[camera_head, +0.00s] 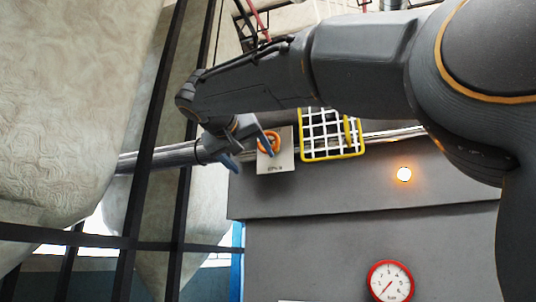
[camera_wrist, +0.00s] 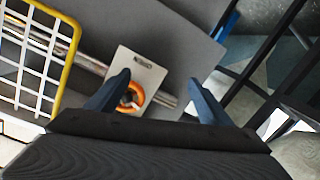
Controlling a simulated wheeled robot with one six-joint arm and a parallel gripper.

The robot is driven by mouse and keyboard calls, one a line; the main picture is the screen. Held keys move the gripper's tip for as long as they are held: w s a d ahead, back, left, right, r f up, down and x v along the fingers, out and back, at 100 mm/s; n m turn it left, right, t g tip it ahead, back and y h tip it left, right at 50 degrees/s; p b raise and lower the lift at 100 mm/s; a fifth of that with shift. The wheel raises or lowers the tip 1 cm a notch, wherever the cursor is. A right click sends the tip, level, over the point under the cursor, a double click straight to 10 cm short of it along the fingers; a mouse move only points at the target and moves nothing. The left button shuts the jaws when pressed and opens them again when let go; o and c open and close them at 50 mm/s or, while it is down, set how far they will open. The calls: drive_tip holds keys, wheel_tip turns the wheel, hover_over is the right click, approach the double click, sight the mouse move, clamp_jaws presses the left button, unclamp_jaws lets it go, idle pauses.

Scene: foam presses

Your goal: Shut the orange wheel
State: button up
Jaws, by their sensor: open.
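The orange wheel (camera_head: 269,143) is a small ring on a pale label plate (camera_head: 276,164) on the grey machine front. In the wrist view the orange wheel (camera_wrist: 131,97) shows just below and beside my left fingertip, partly covered by that finger. The plate (camera_wrist: 133,66) there has the word OPEN on it, turned upside down. My gripper (camera_head: 251,148) is open, with its blue fingers spread. In the wrist view my gripper (camera_wrist: 160,80) has one finger over the wheel's edge and the other well to the right. I cannot tell whether the finger touches the wheel.
A yellow-framed white grid basket (camera_head: 332,156) is right of the plate. A metal pipe (camera_head: 160,158) runs behind the plate. A lit orange lamp (camera_head: 404,174) and a red-rimmed gauge (camera_head: 390,282) are on the grey front. Black frame bars (camera_head: 151,150) stand at left.

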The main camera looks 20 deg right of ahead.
drive_tip(key=s+d+r+m+h, duration=0.1)
drive_tip(key=s+r+m, duration=0.15)
drive_tip(key=r, duration=0.45)
drive_tip(key=shift+n+t, duration=0.3)
drive_tip(key=shift+n, duration=0.05)
drive_tip(key=p+x, duration=0.2)
drive_tip(key=x, duration=0.1)
drive_tip(key=p+x, duration=0.1)
drive_tip(key=x, duration=0.3)
drive_tip(key=shift+s+d+f+p, duration=0.1)
drive_tip(key=shift+s+d+p, duration=0.1)
drive_tip(key=shift+d+p, duration=0.15)
drive_tip(key=shift+c, duration=0.3)
drive_tip(key=c, duration=1)
